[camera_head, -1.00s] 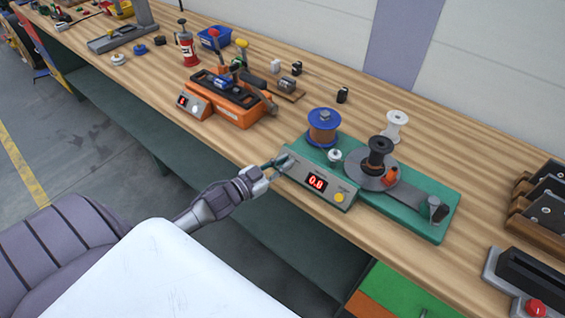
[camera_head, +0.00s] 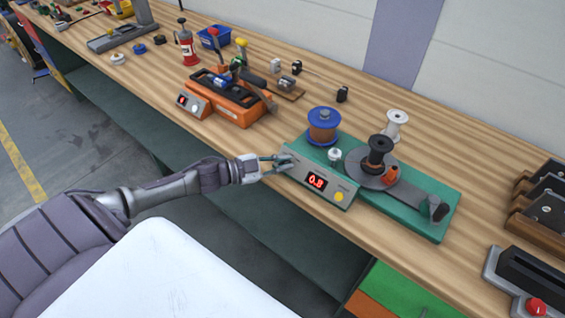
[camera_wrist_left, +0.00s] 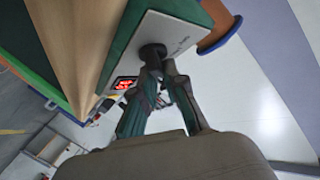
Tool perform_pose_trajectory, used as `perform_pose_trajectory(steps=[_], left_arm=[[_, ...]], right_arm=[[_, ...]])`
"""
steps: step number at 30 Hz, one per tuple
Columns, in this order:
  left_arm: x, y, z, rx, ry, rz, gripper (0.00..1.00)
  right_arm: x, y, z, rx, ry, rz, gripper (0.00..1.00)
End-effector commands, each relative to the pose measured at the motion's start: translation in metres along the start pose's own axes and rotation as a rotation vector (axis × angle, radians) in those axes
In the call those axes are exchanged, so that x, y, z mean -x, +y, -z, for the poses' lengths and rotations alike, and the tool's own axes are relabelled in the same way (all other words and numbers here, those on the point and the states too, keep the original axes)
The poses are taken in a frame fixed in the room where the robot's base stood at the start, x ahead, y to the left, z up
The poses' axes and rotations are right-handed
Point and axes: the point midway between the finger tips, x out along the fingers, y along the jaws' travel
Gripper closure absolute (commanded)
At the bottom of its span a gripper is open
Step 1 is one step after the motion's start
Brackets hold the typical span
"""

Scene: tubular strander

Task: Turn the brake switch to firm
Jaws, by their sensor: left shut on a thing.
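My left gripper (camera_head: 285,161) is at the left end of this panel. In the left wrist view, my left gripper (camera_wrist_left: 159,67) is shut on a dark round knob (camera_wrist_left: 152,52), the brake switch, on the light panel face (camera_wrist_left: 175,35). The fingers hide part of the knob, so its pointer cannot be made out. The panel lettering is too small to read. My right gripper is not in view.
A blue-flanged copper spool (camera_head: 323,126) and a dark spool on a grey disc (camera_head: 375,165) sit on the machine. An orange device (camera_head: 232,105) stands to the left. Wooden racks (camera_head: 540,205) are at the right. The bench front edge runs below the machine.

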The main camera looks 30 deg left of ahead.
Motion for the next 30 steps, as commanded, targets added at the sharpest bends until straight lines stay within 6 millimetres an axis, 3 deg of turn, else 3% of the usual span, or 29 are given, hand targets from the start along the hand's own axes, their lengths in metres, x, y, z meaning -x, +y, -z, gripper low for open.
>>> perform_pose_trajectory(steps=[9,10,14,24,30], left_arm=[[0.001,0.004,-0.005,0.000,-0.012,-0.006,1.00],[0.001,0.004,-0.005,0.000,-0.012,-0.006,0.85],[0.001,0.004,-0.005,0.001,-0.012,-0.005,0.64],[0.002,0.002,-0.002,-0.001,-0.005,-0.002,0.64],[0.025,0.003,-0.003,0.001,-0.008,-0.005,0.64]], right_arm=[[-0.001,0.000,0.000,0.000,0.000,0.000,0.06],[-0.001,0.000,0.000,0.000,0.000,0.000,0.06],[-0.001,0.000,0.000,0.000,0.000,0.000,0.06],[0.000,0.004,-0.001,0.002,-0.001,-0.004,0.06],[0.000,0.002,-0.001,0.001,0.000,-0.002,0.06]])
